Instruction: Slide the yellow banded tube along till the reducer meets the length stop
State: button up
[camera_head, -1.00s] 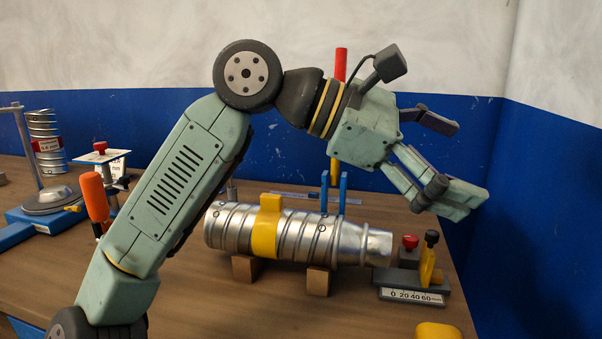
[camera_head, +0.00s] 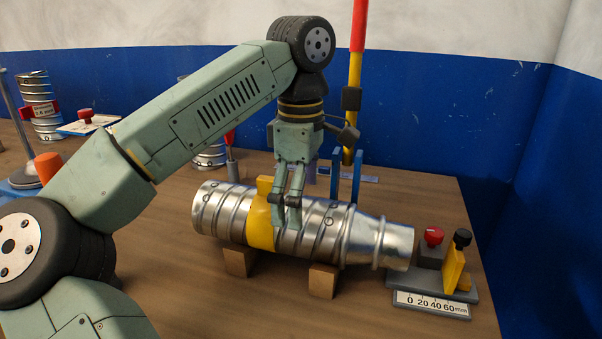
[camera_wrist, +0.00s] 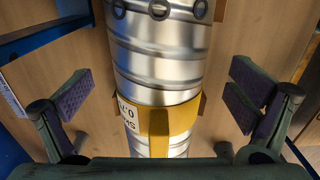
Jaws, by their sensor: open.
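The silver spiral tube with its yellow band (camera_head: 260,224) lies level on wooden blocks. Its narrower reducer (camera_head: 393,245) is at the right end. The length stop (camera_head: 454,268), an upright yellow plate on a grey base with a millimetre scale, stands to the right, with a visible gap to the reducer. My gripper (camera_head: 286,212) points down at the tube just right of the band. In the wrist view my gripper (camera_wrist: 160,103) is open, one finger on each side of the tube, both apart from it. The yellow band (camera_wrist: 178,122) shows between them with a partly hidden label.
Two wooden blocks (camera_head: 323,281) support the tube. A blue bracket (camera_head: 347,178) and a red and yellow post (camera_head: 355,90) stand behind it. A red knob (camera_head: 433,237) and a black knob (camera_head: 462,239) rise at the stop. The table's front right is clear.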

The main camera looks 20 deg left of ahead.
aim_at(337, 227)
jog(key=shift+f, duration=2.45)
jog(key=shift+c, duration=0.5)
jog(key=c, duration=1.2)
jog(key=shift+d, duration=0.1)
jog(key=shift+c, duration=0.2)
jog(key=shift+s+d, duration=0.1)
jog(key=shift+d, duration=3)
jog(key=o, duration=1.3)
jog(key=shift+o, duration=0.2)
